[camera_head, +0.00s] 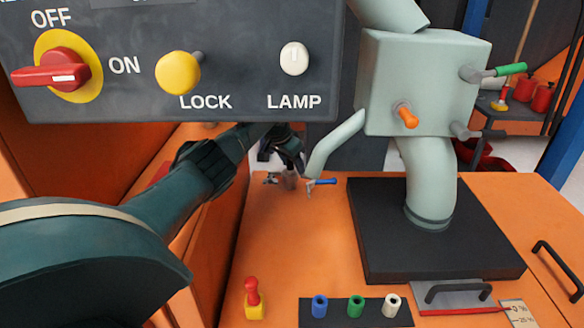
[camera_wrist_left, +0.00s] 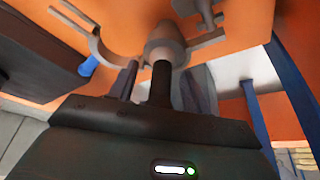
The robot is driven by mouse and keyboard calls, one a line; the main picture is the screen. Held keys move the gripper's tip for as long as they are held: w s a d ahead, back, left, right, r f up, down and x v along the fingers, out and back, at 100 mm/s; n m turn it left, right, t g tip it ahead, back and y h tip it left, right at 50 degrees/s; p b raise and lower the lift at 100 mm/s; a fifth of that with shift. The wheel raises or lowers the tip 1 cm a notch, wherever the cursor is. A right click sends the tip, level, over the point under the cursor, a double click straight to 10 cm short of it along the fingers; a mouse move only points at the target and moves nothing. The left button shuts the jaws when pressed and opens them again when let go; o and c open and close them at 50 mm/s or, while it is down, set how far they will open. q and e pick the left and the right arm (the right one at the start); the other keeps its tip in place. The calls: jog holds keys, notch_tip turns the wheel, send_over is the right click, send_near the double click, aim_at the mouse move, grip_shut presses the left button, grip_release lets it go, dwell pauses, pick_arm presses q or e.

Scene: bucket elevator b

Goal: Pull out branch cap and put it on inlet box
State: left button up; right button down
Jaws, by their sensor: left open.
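A grey-green box (camera_head: 415,85), probably the inlet box, sits on a bent pipe above a black plinth. Orange- and green-handled fittings and a bare stub stick out of it. A grey rounded piece (camera_head: 290,180) with a dark stem, perhaps the branch cap, is low behind the control panel. It is larger in the left wrist view (camera_wrist_left: 166,44). My left gripper (camera_head: 285,155) reaches down to it. The jaws are open, with the dark stem between or just in front of the fingers; contact is unclear. My right gripper is not in view.
A blue-handled clamp (camera_head: 321,182) lies close beside the grey piece, near a slanted branch pipe (camera_head: 335,143). The control panel (camera_head: 130,90) overhangs my left arm. Blue, green and white sockets (camera_head: 356,307) and a red-topped yellow piece (camera_head: 252,300) are in front. Orange deck (camera_head: 300,240) between is clear.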

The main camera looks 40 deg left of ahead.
pick_arm(q)
jog(key=shift+c, duration=0.3)
grip_shut()
dwell(0.3)
